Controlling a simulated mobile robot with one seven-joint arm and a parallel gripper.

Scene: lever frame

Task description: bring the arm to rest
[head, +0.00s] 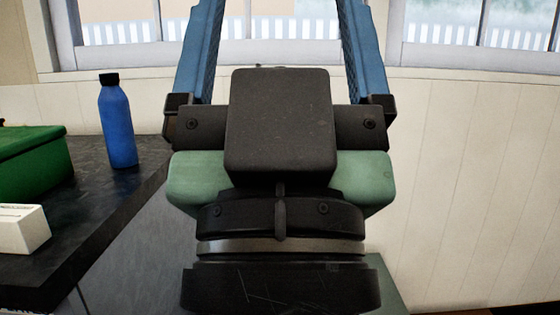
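My gripper (280,40) fills the middle of the head view, pointing up and away. Its dark body carries two blue fingers spread wide apart, one on each side. The fingertips run out of the top of the picture. Nothing shows between the visible parts of the fingers except the wall and window behind. My wrist and gripper body hide what lies behind them in the lower middle.
On the left is a dark countertop (112,205) with a blue bottle (117,125) standing upright, a green case (30,165) and a white block (22,230). Behind is a pale panelled wall (475,180) with windows above. The right side in front of the wall looks clear.

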